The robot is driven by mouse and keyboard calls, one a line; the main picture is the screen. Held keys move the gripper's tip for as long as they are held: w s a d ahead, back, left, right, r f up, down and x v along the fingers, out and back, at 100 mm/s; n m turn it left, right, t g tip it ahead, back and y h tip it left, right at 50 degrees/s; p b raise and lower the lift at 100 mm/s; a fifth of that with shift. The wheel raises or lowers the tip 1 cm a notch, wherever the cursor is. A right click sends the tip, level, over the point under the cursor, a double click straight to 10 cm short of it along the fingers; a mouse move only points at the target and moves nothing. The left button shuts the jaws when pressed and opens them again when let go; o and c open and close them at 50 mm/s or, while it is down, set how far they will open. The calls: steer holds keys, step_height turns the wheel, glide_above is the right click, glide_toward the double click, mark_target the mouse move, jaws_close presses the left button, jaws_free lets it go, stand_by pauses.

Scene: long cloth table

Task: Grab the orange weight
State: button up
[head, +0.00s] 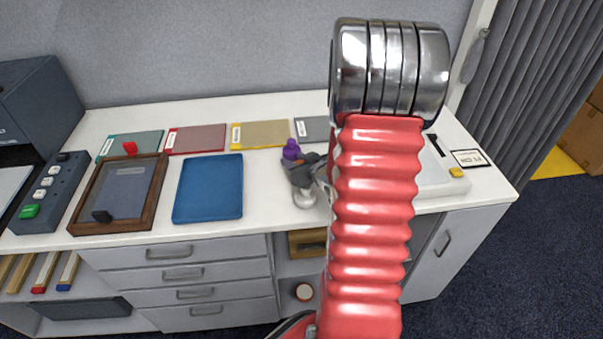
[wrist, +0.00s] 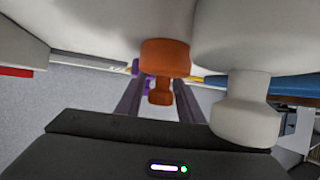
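In the wrist view the orange weight (wrist: 165,57) shows at the top centre, its narrow knob pointing down in the picture. My gripper (wrist: 158,88) has its two dark fingers apart, one on each side of that knob, with gaps visible. A pale grey-white weight (wrist: 246,118) stands close on the right. A bit of a purple weight (wrist: 148,83) shows behind the fingers. In the head view my gripper (head: 304,170) is low over the table, between the purple weight (head: 291,149) and the pale weight (head: 306,198). The orange weight is mostly hidden there.
The white table (head: 265,220) carries a blue pad (head: 208,188), a wooden framed tray (head: 92,226) and coloured folders (head: 260,134) to the left and behind. A pale device (head: 440,177) stands on the right, partly behind my red arm. The table's front edge is close.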

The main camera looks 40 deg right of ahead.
jaws_close()
stand_by(0.4)
steer(key=shift+r, duration=0.15)
step_height(320, 180, up, 10)
stand_by(0.9)
stand_by(0.5)
